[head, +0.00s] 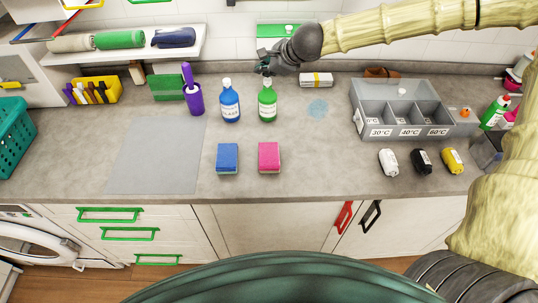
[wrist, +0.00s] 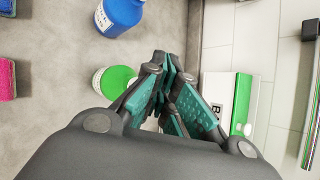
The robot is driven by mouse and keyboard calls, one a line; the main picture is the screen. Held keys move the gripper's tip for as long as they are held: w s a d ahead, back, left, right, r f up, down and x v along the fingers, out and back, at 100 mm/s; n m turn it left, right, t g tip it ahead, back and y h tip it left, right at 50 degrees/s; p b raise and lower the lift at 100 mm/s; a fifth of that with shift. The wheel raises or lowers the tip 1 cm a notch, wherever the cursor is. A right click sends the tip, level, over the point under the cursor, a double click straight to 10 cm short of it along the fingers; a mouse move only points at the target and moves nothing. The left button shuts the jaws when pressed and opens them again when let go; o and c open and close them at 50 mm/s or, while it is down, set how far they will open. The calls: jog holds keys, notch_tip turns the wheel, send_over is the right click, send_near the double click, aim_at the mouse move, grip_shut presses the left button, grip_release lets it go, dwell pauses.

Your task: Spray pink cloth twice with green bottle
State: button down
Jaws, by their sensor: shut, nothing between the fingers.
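The green bottle (head: 267,104) stands upright on the grey counter, with a white label and a pale cap. In the wrist view its green body (wrist: 116,82) shows partly behind my fingers. The pink cloth (head: 269,156), a thick folded block, lies in front of the bottle near the counter's front edge. Its pink edge (wrist: 6,78) shows at the left of the wrist view. My gripper (head: 265,62) is shut and empty, above and slightly behind the green bottle's top. Its teal fingers (wrist: 167,68) meet in the wrist view. I cannot tell whether they touch the bottle.
A blue bottle (head: 230,103) stands close left of the green one. A blue cloth (head: 228,158) lies left of the pink one. A purple brush holder (head: 195,100) is further left; a grey compartment tray (head: 362,120) stands right. The counter between bottles and cloths is clear.

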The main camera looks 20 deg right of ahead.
aim_at(265, 80)
jog(key=shift+r, duration=0.45)
notch_tip(265, 80, up, 6)
jog(key=p, duration=0.6)
dwell(0.5)
dwell(1.5)
notch_tip(265, 80, down, 6)
jog(key=b, duration=0.6)
dwell(1.0)
jog(key=shift+f+b, duration=0.1)
jog(key=shift+b, duration=0.2)
dwell(1.1)
